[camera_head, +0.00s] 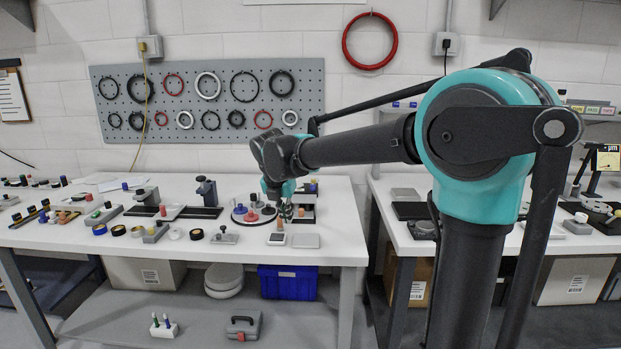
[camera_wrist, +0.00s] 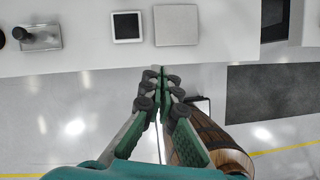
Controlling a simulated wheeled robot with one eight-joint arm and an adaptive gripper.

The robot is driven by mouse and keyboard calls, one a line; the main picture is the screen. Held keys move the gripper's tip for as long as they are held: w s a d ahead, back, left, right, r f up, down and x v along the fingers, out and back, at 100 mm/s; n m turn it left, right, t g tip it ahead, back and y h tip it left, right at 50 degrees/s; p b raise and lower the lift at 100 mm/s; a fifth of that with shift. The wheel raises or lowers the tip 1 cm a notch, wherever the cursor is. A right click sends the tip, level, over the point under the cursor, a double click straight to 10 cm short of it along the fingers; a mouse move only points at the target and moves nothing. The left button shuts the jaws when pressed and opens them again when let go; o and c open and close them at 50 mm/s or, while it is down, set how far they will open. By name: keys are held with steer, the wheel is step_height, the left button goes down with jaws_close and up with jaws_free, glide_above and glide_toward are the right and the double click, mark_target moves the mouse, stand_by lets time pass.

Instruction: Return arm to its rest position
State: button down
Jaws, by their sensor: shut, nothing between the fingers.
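My arm reaches from the right of the head view out to the left bench. My gripper (camera_head: 286,212) hangs at the arm's end near the bench's front part, small and partly hard to make out there. In the wrist view my gripper (camera_wrist: 160,76) has its green and grey fingers together at the tips, with nothing between them. The fingertips point towards the front edge of the white bench top (camera_wrist: 90,55), with grey floor below the fingers. I cannot tell the exact height.
A round turntable (camera_head: 240,216) with knobs stands close to the gripper. A pegboard with rings (camera_head: 212,135) hangs behind. A second bench (camera_head: 400,235) stands at right.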

steer(key=s+d+f+m, duration=0.4)
steer(key=d+f+m, duration=0.1)
steer(key=d+m, duration=0.25)
steer(key=s+d+f+m, duration=0.3)
steer(key=d+f+m, duration=0.1)
steer(key=d+m, duration=0.35)
steer(key=s+d+f+m, duration=0.5)
steer(key=s+m, duration=0.2)
steer(key=m, duration=0.1)
steer(key=s+d+f+m+y, duration=0.1)
steer(key=s+d+f+m, duration=0.5)
steer(key=s+m, duration=0.2)
steer(key=shift+s+f+m, duration=0.3)
steer(key=shift+m, duration=0.5)
